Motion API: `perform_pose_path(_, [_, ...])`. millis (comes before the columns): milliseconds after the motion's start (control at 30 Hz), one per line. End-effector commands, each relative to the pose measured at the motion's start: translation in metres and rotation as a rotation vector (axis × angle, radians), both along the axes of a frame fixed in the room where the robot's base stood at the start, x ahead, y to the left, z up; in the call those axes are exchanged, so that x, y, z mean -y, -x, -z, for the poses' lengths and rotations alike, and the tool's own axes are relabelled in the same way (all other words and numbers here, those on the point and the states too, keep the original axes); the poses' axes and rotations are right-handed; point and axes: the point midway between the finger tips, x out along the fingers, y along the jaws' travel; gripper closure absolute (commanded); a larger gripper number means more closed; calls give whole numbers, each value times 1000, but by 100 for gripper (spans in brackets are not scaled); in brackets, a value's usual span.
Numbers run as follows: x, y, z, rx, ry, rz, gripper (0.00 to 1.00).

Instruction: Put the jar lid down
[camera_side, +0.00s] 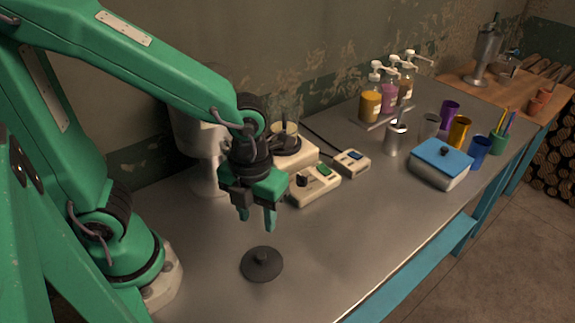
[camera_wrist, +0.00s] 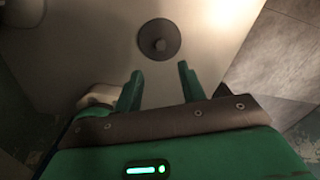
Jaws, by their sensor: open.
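The jar lid (camera_side: 262,265) is a dark round disc with a small knob in its middle. It lies flat on the metal table, knob up. In the wrist view the lid (camera_wrist: 159,39) is just beyond the fingertips, with bare table around it. My gripper (camera_side: 256,224) is open and empty above the table, pointing down, a little above and behind the lid in the side view. Its two green fingers stand apart in the wrist view (camera_wrist: 160,72), and neither touches the lid.
Behind my gripper stand a hot plate with a glass vessel (camera_side: 286,130) and a control box (camera_side: 315,185). A smaller box (camera_side: 352,162) is beside them. A blue-topped box (camera_side: 441,162), cups and pump bottles (camera_side: 370,103) stand to the right. The table (camera_side: 345,235) is clear around the lid.

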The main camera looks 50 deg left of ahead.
Motion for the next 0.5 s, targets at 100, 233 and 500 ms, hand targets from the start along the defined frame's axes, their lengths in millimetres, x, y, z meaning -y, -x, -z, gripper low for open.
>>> perform_pose_path(100, [-2,-1,-2,7,5,-44,60])
perform_pose_path(233, [-7,-3,-8,26,17,-160,60])
perform_pose_path(500, [-26,-9,-28,85,75,-601,60])
